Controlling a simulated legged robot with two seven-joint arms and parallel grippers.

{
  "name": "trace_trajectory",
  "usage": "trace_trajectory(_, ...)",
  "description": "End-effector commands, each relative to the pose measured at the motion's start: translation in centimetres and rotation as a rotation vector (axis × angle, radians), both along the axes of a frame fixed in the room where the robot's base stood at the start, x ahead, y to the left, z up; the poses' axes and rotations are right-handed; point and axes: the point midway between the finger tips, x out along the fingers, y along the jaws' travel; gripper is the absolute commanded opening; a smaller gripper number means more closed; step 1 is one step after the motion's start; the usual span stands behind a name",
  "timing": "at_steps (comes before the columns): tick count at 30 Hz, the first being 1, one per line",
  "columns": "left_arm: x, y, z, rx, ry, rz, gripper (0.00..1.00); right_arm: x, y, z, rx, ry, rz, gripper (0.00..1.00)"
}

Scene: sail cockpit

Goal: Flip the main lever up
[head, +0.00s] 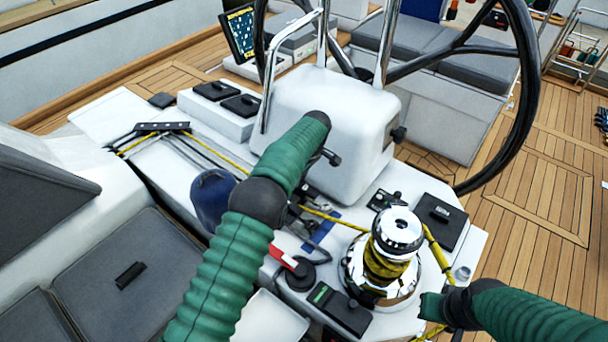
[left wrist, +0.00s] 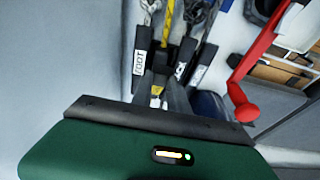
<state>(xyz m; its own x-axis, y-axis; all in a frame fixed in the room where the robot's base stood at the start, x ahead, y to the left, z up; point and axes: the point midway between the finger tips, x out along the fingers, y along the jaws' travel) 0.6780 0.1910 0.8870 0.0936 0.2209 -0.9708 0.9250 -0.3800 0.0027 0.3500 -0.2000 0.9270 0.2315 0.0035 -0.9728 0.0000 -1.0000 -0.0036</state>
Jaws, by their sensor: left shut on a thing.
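In the left wrist view, a bank of clutch levers with white labels stands at the top middle. The left lever (left wrist: 138,72) reads FOOT; another labelled lever (left wrist: 203,65) is to the right. My left gripper (left wrist: 160,92) reaches in between them and is shut on a dark lever there, whose label I cannot read. In the head view my left arm covers most of the levers and my left gripper. My right gripper (head: 432,306) is beside the winch; its fingers are hidden, so its opening does not show.
A chrome winch (head: 385,260) with yellow rope stands right of the levers. A red handle (head: 283,257) is in front of them, and in the left wrist view it is to the right. The white pedestal (head: 325,135) and steering wheel (head: 533,90) rise behind.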

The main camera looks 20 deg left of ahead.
Motion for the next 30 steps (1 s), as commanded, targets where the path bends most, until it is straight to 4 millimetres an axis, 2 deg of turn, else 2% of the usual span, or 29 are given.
trace_trajectory(1, 0.2, 0.8, 0.7, -0.008, 0.003, 0.005, 0.0, 0.0, 0.0, 1.1, 0.0, 0.0, 0.0, 0.0)
trace_trajectory(6, 0.3, 1.1, 0.7, -0.048, 0.02, 0.003, 0.0, 0.0, 0.0, 2.1, 0.0, 0.0, 0.0, 0.0)
trace_trajectory(20, 0.3, 1.0, 0.4, -0.063, 0.031, 0.002, 0.0, 0.0, 0.0, 2.1, 0.0, 0.0, 0.0, 0.0)
trace_trajectory(21, 0.3, 1.0, 0.4, -0.063, 0.031, 0.002, 0.25, 0.0, 0.0, 2.1, 0.0, 0.0, 0.0, 0.0)
trace_trajectory(22, 0.2, 1.0, 0.4, -0.063, 0.031, 0.002, 0.29, 0.0, 0.0, 2.1, 0.0, 0.0, 0.0, 0.0)
trace_trajectory(30, 0.2, 0.7, 0.7, -0.065, 0.029, 0.0, 0.29, 0.0, 0.0, 2.2, 0.0, 0.0, 0.0, 0.0)
